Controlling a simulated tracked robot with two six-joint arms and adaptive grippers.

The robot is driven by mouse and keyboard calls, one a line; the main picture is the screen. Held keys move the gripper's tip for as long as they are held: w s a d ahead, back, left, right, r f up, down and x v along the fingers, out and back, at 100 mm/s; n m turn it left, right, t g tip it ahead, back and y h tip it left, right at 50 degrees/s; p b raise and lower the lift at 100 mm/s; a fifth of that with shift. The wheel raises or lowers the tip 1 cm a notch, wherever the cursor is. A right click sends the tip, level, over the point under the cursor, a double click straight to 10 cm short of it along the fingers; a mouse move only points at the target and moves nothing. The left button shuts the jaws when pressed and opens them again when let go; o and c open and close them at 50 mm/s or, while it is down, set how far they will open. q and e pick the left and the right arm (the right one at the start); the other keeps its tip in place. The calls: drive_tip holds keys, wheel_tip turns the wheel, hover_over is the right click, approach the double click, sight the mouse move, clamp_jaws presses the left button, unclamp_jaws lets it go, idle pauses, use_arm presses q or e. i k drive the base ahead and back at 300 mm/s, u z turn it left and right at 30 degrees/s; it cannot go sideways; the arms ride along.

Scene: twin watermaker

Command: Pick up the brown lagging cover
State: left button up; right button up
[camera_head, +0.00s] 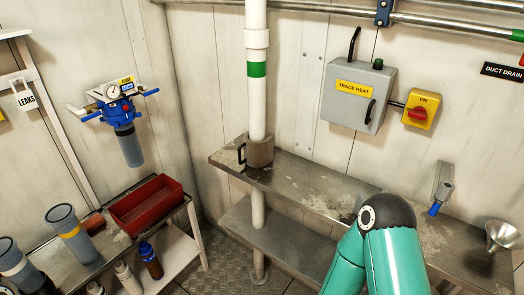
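The brown lagging cover (260,152) sits at the left end of the metal shelf, at the base of the white vertical pipe's upper part. It looks wrapped around the pipe, but I cannot tell if it fully encloses it. A black handle (241,153) sticks out on its left side. Neither gripper is in view. Only a teal and black section of my own arm shows at the lower right, apart from the cover.
The white pipe (256,95) with a green band runs through the metal shelf (305,183). A grey trace heat box (357,97) and a yellow switch (419,108) are on the wall. A funnel (502,236) stands at right. A red tray (147,205) is on the left bench.

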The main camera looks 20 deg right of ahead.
sight(258, 154)
drive_tip(key=u, duration=0.05)
drive_tip(key=i, duration=1)
drive_tip(key=z, duration=0.05)
